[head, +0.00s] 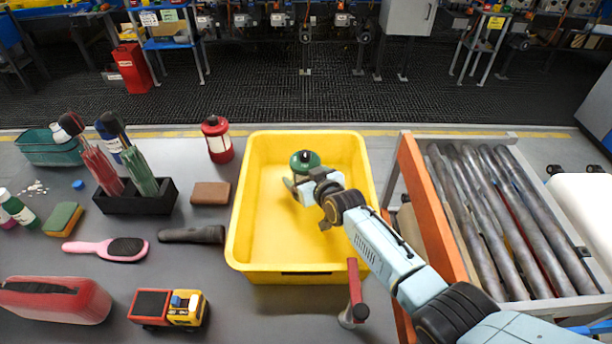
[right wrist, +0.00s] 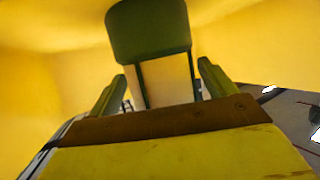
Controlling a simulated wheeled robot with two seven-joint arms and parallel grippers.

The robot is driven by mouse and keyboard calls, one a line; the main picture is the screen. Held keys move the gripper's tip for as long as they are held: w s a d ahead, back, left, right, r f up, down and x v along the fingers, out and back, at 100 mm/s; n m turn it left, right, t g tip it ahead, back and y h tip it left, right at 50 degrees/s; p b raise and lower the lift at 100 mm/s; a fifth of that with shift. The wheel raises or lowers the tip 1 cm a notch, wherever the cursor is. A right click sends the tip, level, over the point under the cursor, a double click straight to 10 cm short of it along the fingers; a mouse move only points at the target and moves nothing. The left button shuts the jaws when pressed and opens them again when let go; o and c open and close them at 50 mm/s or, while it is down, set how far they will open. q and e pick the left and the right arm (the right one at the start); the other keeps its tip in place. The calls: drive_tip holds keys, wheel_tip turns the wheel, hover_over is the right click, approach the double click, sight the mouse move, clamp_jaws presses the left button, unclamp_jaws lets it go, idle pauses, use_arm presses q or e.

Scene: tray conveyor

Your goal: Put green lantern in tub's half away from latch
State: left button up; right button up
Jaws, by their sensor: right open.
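The green lantern (head: 305,160) stands inside the yellow tub (head: 248,262), in its far half near the far wall. Its dark green cap and pale body also show in the right wrist view (right wrist: 148,32). My right gripper (head: 294,185) reaches into the tub from the right, beside the lantern. Its fingers (right wrist: 160,85) are apart, one on each side of the lantern's lower part; I cannot tell if they touch it. The tub has a dark slot-like fitting (head: 303,273) on its near wall, which may be the latch. My left gripper is out of view.
A red lantern (head: 217,140) and a brown block (head: 211,193) stand left of the tub. A red-topped post (head: 354,285) is at its near right. A roller conveyor (head: 500,220) with an orange side rail lies right. The tub's near half is empty.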

drive_tip(key=shift+r, duration=0.1)
drive_tip(key=shift+s+d+r+p, duration=0.1)
drive_tip(key=shift+s+r+p, duration=0.05)
drive_tip(key=shift+p, duration=0.15)
drive_tip(key=shift+s+d+r, duration=0.1)
drive_tip(key=shift+s+d, duration=0.05)
drive_tip(key=shift+s, duration=0.15)
drive_tip(key=p+v, duration=0.3)
drive_tip(key=v, duration=0.8)
drive_tip(key=shift+r, duration=0.1)
drive_tip(key=shift+w, duration=0.1)
